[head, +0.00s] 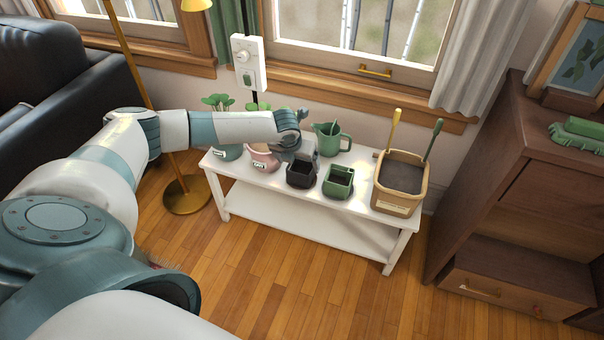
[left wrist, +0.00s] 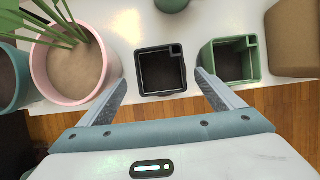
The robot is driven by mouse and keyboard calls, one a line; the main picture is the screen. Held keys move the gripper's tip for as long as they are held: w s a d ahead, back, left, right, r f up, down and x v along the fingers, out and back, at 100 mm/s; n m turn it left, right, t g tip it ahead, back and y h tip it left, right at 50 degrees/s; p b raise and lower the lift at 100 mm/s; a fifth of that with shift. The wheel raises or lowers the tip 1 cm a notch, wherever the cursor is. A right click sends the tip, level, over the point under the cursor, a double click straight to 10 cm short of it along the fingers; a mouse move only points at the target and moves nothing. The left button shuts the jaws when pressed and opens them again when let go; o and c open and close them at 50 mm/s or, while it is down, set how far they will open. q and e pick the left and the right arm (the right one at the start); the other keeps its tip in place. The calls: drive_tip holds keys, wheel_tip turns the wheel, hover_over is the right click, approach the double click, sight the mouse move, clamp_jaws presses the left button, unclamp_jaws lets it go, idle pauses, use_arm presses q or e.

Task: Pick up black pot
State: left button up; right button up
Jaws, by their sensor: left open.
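The black pot (head: 301,173) is a small square pot on the white bench (head: 240,172), between a pink pot and a green square pot. In the left wrist view the black pot (left wrist: 160,72) is seen from above, with a small square corner compartment. My left gripper (head: 304,150) is just behind and above the black pot in the head view. In the left wrist view its two fingers (left wrist: 162,90) are spread wide, one to each side of the pot's near edge, with nothing between them. My right gripper is in neither view.
A pink pot (head: 262,157) with a plant stands close left of the black pot, and a green square pot (head: 339,181) close right. A green watering can (head: 331,139) stands behind. A tan planter with tools (head: 401,183) is at the bench's right end. A brass lamp base (head: 186,194) stands left.

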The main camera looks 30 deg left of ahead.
sight(304, 172)
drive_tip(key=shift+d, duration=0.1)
use_arm(q)
drive_tip(key=shift+w+f, duration=0.35)
drive_tip(key=shift+f, duration=0.15)
drive_tip(key=b+x, duration=0.1)
drive_tip(key=x, duration=0.2)
drive_tip(key=shift+w+r, duration=0.1)
drive_tip(key=shift+w, duration=0.1)
drive_tip(key=shift+w+f, duration=0.2)
drive_tip(key=shift+f, duration=0.25)
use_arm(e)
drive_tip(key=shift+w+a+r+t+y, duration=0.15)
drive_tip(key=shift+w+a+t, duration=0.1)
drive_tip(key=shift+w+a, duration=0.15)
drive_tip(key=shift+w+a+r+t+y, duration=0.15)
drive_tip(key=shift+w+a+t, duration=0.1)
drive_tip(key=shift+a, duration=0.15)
use_arm(q)
drive_tip(key=shift+c, duration=0.7)
drive_tip(key=c, duration=1)
